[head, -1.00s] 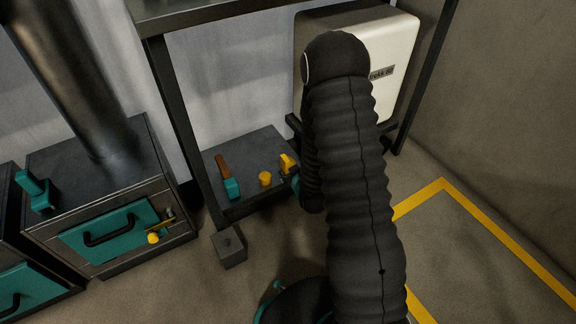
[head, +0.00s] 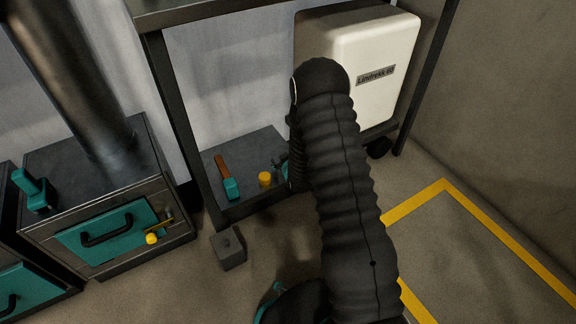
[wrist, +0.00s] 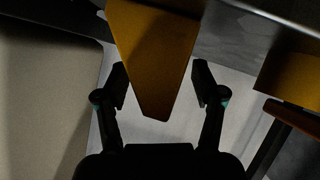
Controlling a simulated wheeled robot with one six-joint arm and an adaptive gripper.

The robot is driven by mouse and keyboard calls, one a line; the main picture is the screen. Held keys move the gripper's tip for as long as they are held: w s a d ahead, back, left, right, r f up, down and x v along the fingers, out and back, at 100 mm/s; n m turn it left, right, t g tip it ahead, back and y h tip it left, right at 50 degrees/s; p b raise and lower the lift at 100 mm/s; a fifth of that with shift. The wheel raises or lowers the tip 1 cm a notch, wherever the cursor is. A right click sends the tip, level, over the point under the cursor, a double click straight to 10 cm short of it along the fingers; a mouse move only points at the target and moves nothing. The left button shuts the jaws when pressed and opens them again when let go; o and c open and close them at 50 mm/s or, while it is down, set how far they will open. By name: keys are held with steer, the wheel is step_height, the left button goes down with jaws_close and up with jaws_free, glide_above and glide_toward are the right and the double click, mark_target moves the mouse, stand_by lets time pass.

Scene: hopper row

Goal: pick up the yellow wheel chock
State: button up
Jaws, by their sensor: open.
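The yellow wheel chock (wrist: 155,55) shows in the wrist view as a tapering wedge. Its narrow end lies between the two fingers of my gripper (wrist: 163,85), with a gap on each side, and its wide end runs off the top edge. My gripper is open and holds nothing. In the head view my arm hides the chock and most of the gripper, which is over the right end of the low dark shelf (head: 238,205).
A yellow cylinder (head: 265,179) and a teal-headed hammer (head: 230,187) lie on the shelf left of my arm. A white cabinet (head: 375,60) stands behind right. A grey block (head: 228,248) sits on the floor in front. Shelf frame posts (head: 180,110) limit room.

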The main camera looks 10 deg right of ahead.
steer(key=shift+w+f, duration=0.15)
steer(key=shift+w, duration=0.05)
steer(key=c, duration=1.3)
